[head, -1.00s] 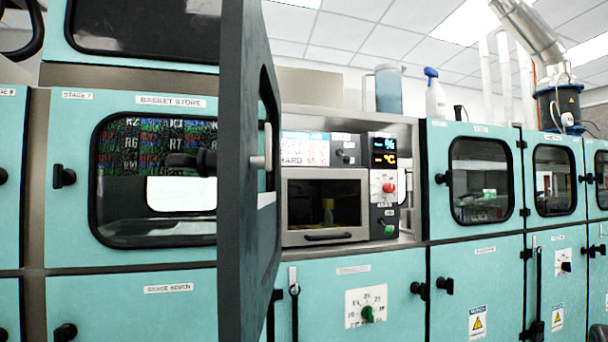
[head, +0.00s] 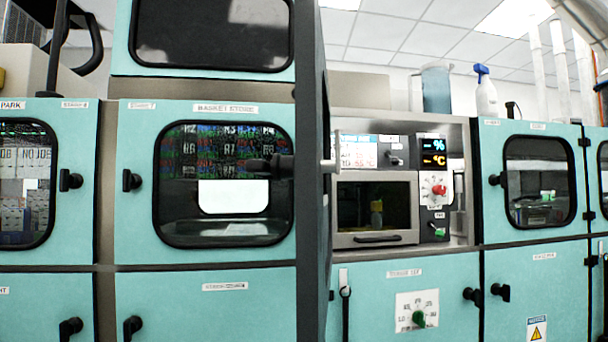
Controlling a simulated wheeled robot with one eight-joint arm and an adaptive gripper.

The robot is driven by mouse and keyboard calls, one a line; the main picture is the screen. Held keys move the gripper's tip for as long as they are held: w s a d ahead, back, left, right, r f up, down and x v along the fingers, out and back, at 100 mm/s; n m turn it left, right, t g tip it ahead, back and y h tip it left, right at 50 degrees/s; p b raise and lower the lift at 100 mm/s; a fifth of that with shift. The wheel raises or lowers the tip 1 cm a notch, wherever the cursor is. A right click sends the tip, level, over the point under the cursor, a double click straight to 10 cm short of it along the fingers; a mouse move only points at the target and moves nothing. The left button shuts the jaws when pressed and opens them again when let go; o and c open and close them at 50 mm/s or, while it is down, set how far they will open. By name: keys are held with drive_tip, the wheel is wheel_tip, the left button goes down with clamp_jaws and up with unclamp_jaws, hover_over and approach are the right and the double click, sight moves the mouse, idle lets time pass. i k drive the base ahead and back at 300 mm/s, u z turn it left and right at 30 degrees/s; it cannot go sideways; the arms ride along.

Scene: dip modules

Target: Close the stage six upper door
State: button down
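A tall dark-edged door (head: 311,190) stands open, swung out toward me and seen almost edge-on. It appears to be the stage six upper door, but no label on it is readable. A black handle (head: 266,166) sticks out on its left side and a pale metal latch piece (head: 328,166) on its right. Right of it is a steel-framed bay (head: 462,180) with a dark-windowed unit (head: 375,212), a lit display (head: 433,152) and a red knob (head: 439,190). The door hides the bay's left edge. My gripper is not in view.
Left of the open door, the shut "Basket store" door (head: 136,225) has a window and black handle. Shut lower doors (head: 230,310) run below. A blue jug (head: 437,90) and a spray bottle (head: 486,95) stand on top of the cabinets at right.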

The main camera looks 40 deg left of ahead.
sight(314, 204)
drive_tip(key=z, duration=0.05)
drive_tip(key=k, duration=1.85)
drive_tip(key=u, duration=1.3)
drive_tip(key=i, duration=1)
drive_tip(key=z, duration=0.55)
drive_tip(key=k, duration=0.25)
drive_tip(key=u, duration=0.05)
